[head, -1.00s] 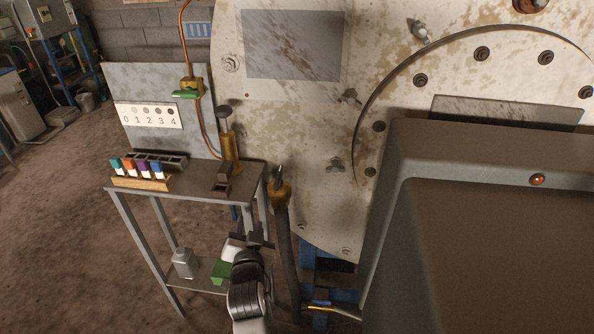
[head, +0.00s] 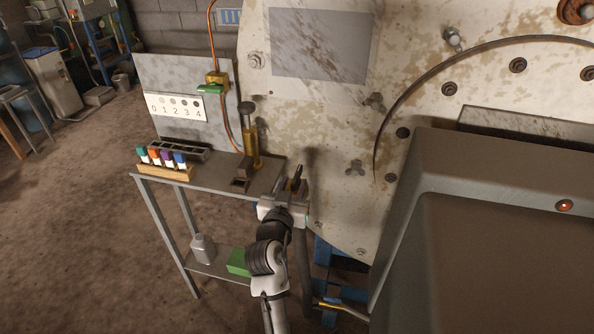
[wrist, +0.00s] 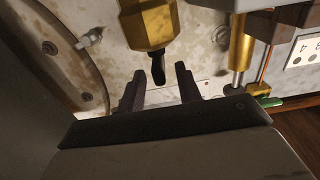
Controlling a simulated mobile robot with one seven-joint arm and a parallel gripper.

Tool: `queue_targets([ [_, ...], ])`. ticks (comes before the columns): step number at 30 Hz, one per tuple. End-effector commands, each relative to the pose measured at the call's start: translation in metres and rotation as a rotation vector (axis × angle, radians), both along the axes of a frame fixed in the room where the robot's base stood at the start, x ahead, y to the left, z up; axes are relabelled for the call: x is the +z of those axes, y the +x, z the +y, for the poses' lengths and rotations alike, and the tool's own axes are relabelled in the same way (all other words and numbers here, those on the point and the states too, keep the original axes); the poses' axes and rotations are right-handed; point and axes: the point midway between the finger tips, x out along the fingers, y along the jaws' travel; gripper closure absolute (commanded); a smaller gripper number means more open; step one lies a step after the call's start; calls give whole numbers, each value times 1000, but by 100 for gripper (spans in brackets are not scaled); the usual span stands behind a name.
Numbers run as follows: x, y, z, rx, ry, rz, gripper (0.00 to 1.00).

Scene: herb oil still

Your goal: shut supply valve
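A brass valve body with a dark lever (wrist: 158,66) hangs at the top middle of the wrist view. The brass valve body (wrist: 147,24) sits above a thick dark hose in the head view, largely hidden by my gripper. My gripper (wrist: 160,86) is open, one finger on each side of the lever's end, with gaps visible; I cannot tell if it touches. In the head view my gripper (head: 285,187) is at this valve. Another brass valve with a green handle (head: 209,89) is on the copper pipe at the back panel. No label shows which is the supply valve.
A metal stand (head: 214,183) at left holds a rack of coloured vials (head: 165,171) and a brass cylinder (head: 250,144). A large worn tank (head: 318,115) is behind my gripper. A grey housing (head: 500,230) fills the right. The floor at left is open.

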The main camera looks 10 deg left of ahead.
Motion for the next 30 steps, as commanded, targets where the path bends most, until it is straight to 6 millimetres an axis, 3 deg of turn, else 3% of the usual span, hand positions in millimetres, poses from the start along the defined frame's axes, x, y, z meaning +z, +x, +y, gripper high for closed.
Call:
queue_targets([
  [3, 3, 21, 0, 0, -2, -1, 66],
  [7, 1, 35, 0, 0, 0, 0, 66],
  [19, -1, 43, 0, 1, 1, 1, 66],
  [27, 0, 43, 0, 1, 1, 1, 100],
  [30, 0, 43, 0, 1, 1, 1, 100],
])
